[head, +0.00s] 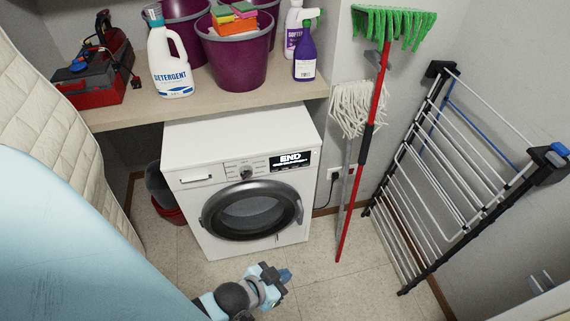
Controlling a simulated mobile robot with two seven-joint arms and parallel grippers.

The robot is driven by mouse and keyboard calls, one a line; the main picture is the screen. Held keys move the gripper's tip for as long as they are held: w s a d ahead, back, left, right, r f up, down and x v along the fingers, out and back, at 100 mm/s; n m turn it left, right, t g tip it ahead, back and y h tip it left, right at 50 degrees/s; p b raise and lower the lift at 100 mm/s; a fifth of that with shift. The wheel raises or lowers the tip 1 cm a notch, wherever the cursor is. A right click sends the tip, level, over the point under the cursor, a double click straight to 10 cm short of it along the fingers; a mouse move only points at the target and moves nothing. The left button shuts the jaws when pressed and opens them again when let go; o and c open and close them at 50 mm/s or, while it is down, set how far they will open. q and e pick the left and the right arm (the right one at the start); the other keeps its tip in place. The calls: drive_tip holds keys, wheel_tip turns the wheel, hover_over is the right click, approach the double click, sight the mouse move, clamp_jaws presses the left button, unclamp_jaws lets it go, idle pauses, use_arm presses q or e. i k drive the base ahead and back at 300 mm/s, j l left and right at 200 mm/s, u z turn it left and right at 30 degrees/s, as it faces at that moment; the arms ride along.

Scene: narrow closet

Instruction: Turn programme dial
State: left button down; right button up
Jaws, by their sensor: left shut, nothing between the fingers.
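The programme dial (246,174) is a small dark round knob on the front control panel of the white washing machine (190,146). A black display reading END (291,160) sits to its right. The round glass door (252,212) below the dial looks closed. My left gripper (284,274) is at the bottom centre, in front of and below the machine. It is shut and empty, apart from the dial and the door. The dial's pointer is too small to read. My right gripper is not in view.
A wooden shelf (135,113) above the machine holds a detergent bottle (170,62), purple buckets (237,62) and a red toolbox (90,92). A mop and a green broom (394,24) lean right of the machine. A drying rack (425,165) stands far right. An ironing board (70,235) fills the lower left.

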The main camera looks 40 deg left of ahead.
sight(246, 171)
drive_tip(key=u, duration=1.45)
